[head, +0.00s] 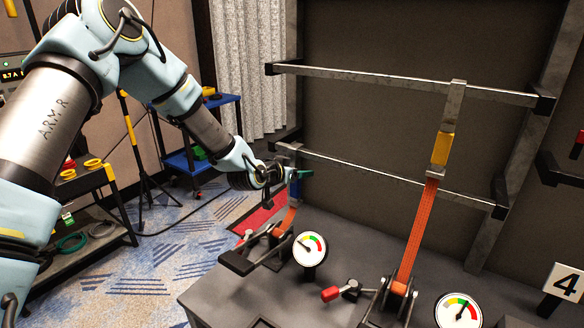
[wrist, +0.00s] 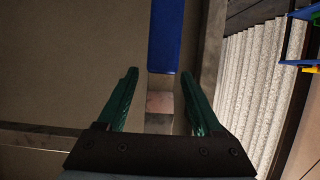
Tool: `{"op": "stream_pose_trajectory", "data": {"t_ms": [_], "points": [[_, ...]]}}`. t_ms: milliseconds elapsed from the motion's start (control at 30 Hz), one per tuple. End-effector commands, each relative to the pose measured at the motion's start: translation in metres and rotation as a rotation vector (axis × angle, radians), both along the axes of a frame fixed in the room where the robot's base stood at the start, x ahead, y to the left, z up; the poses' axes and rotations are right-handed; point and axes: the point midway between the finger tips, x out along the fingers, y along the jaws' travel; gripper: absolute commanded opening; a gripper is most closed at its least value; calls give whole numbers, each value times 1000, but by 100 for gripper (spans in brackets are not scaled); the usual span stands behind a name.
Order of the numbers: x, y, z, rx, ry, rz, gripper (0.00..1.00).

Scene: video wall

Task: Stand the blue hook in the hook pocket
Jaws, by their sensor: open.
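The blue hook hangs at the left end of the lower metal rail (head: 350,170). Its grey metal top shows at the rail, with a blue sleeve (head: 295,188) below and an orange strap (head: 289,219) running down. My gripper (head: 303,174) is at the hook, its green fingers partly covering it in the head view. In the wrist view the open fingers (wrist: 159,72) stand either side of the hook's grey metal part, with gaps visible; the blue sleeve (wrist: 165,38) extends beyond the tips. I cannot clearly identify the hook pocket; a dark recess (head: 262,322) shows at the bench's front edge.
A yellow hook (head: 442,149) hangs from the upper rail (head: 400,83) on a taut orange strap. Two dial gauges (head: 310,249) and ratchet levers, one red-tipped (head: 330,294), stand on the grey bench (head: 225,295). A blue cart (head: 190,161) is behind my arm.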

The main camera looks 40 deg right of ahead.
Motion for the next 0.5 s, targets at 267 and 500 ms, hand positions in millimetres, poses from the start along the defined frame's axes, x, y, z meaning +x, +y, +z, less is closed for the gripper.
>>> {"op": "stream_pose_trajectory", "data": {"t_ms": [267, 500], "points": [[1, -4, -2, 1, 0, 1, 68], [1, -4, -2, 1, 0, 0, 51]]}}
